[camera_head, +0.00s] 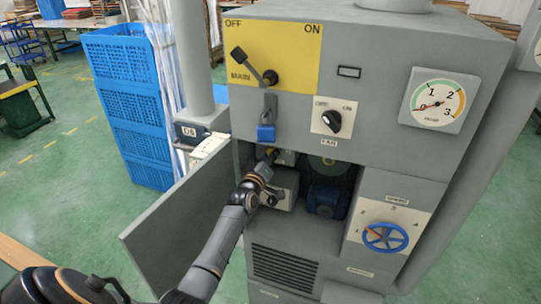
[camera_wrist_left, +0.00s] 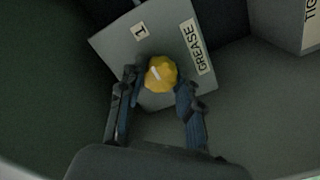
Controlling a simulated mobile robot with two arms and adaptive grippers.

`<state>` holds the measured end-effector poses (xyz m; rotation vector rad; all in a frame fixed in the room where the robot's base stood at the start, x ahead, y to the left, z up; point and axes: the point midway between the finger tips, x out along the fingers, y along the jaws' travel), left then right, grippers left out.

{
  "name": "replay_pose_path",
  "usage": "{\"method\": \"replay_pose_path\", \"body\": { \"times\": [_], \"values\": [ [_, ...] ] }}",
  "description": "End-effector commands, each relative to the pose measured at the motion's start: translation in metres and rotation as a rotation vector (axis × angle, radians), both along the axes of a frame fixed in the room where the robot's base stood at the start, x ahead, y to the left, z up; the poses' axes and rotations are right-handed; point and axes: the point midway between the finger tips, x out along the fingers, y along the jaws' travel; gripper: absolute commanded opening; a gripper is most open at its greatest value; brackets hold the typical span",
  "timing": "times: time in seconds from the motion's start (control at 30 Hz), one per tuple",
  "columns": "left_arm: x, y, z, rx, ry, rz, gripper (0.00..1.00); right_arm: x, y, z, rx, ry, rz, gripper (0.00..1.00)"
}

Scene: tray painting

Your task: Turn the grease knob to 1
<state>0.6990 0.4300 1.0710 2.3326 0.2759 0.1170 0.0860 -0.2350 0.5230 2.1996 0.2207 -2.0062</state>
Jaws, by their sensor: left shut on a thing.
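The grease knob (camera_wrist_left: 165,76) is a yellow faceted knob with a short white mark, on a grey box (camera_wrist_left: 120,45) labelled "GREASE" and "1" in the left wrist view. The white mark slants up and left, roughly toward the "1" label (camera_wrist_left: 139,31). My left gripper (camera_wrist_left: 159,85) is shut on the knob, with one finger on each side. In the head view my left gripper (camera_head: 266,166) reaches into the open compartment of the grey machine and covers most of the knob. My right gripper is not in view.
The compartment door (camera_head: 180,225) stands open at the left, beside my left arm. A blue motor-like part (camera_head: 327,198) sits right of the gripper. A blue padlock (camera_head: 266,133) hangs above it. The fan knob (camera_head: 332,121) and blue handwheel (camera_head: 385,237) are on the machine's front.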

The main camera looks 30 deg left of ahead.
Motion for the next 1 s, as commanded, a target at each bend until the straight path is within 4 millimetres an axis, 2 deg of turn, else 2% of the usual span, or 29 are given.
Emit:
{"method": "replay_pose_path", "body": {
  "times": [0.53,0.57,0.67,1.0],
  "values": [
    [-0.0004,-0.0005,-0.0026,0.026,0.011,-0.001,0.03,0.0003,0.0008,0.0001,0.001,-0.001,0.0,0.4],
    [-0.0004,-0.0006,-0.0027,0.026,0.011,-0.001,0.36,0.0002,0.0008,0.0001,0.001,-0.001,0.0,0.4],
    [-0.0004,-0.0004,-0.0024,0.025,0.011,-0.001,0.57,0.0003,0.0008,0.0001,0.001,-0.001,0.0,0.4],
    [-0.0014,-0.0005,-0.0011,0.024,0.008,-0.001,0.57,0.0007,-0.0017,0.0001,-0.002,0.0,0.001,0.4]
  ]
}}
